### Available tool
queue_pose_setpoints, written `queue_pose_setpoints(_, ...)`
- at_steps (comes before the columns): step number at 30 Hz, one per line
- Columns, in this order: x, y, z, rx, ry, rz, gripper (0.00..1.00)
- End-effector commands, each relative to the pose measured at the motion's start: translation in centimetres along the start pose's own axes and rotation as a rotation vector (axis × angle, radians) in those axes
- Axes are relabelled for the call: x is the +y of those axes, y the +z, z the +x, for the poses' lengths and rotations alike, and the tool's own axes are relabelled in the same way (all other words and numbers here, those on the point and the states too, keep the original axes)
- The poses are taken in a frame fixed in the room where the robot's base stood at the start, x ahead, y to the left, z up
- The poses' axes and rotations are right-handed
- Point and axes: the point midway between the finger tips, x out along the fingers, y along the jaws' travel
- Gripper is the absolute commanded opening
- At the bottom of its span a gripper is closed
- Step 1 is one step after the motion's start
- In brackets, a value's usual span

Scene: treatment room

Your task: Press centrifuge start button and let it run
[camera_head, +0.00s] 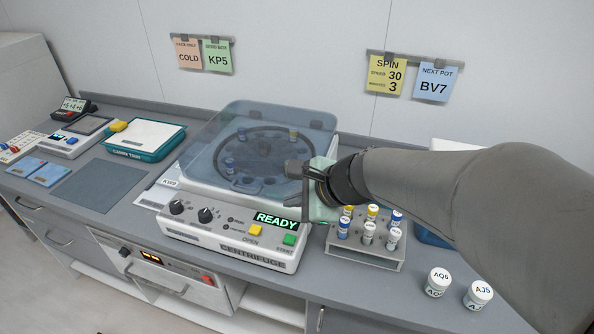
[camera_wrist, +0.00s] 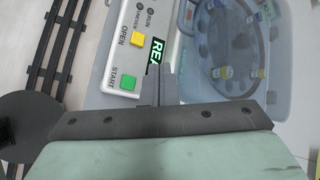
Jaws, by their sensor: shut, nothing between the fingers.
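The centrifuge (camera_head: 215,240) stands on the counter, its clear bluish lid (camera_head: 215,130) down over a rotor with several capped tubes. Its display (camera_head: 277,220) reads READY in green. The green START button (camera_head: 289,240) is at the panel's right end, with the yellow OPEN button (camera_head: 255,230) to its left. In the wrist view, the START button (camera_wrist: 128,83) and OPEN button (camera_wrist: 135,40) show beside my gripper (camera_wrist: 150,88). My gripper is shut and empty, its fingers partly covering the display there. In the head view it is over the centrifuge's right side, apart from START.
A rack (camera_head: 365,250) of capped tubes stands right of the centrifuge, under my arm. Two white jars (camera_head: 437,282) are farther right. Two dark knobs (camera_head: 205,215) are on the panel. A wall note (camera_head: 386,75) reads SPIN, 30 and 3.

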Motion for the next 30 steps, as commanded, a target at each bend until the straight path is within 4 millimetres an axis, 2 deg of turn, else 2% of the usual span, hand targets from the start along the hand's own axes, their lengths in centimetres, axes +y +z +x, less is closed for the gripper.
queue_pose_setpoints(14, 0.4, -0.4, 0.5, 0.000, 0.000, -0.001, 0.00)
queue_pose_setpoints(20, 1.4, -1.4, 1.9, 0.000, 0.001, -0.002, 0.00)
queue_pose_setpoints(30, 3.9, -3.9, 5.3, 0.000, 0.000, -0.003, 0.00)
